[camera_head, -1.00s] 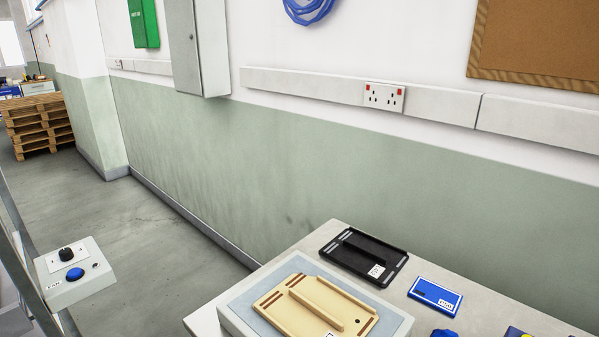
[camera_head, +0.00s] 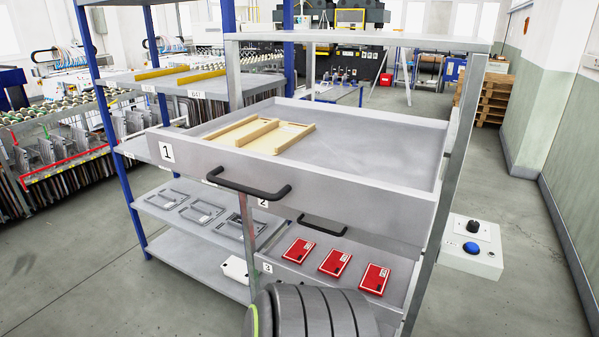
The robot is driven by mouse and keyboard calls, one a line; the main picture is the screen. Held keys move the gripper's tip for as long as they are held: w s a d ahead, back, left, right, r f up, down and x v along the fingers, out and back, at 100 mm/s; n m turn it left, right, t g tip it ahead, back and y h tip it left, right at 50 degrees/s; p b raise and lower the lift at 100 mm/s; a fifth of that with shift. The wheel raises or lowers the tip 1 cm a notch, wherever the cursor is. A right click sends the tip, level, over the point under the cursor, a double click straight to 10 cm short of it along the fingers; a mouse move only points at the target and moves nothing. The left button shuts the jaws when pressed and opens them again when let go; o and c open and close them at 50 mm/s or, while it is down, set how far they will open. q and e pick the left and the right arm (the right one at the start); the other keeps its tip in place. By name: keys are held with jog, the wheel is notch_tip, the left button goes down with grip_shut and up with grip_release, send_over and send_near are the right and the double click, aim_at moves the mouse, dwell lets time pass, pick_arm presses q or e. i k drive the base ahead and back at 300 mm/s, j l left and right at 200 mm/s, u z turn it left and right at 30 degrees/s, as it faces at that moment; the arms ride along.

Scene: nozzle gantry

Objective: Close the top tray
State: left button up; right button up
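The top tray (camera_head: 350,190) is a grey drawer labelled 1, pulled out towards me from the metal rack. Its black bar handle (camera_head: 248,188) is on the front face. A tan fixture plate (camera_head: 262,135) lies inside the tray at the left; the rest of the tray floor looks bare. A second handle (camera_head: 322,227) shows below it, near label 2. Neither of my grippers shows in the head view. A dark ribbed part of my own arm fills the bottom middle.
Red boxes (camera_head: 333,263) lie on the lower tray labelled 3. A control box (camera_head: 470,247) with a blue button is fixed at the rack's right. A blue-post shelf (camera_head: 112,150) stands at the left. The floor (camera_head: 70,285) at front left is clear.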

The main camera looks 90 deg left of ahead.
aim_at(376, 171)
jog(key=j+u, duration=0.15)
jog(key=u, duration=2.75)
jog(key=j+z, duration=0.1)
jog(key=z, duration=0.3)
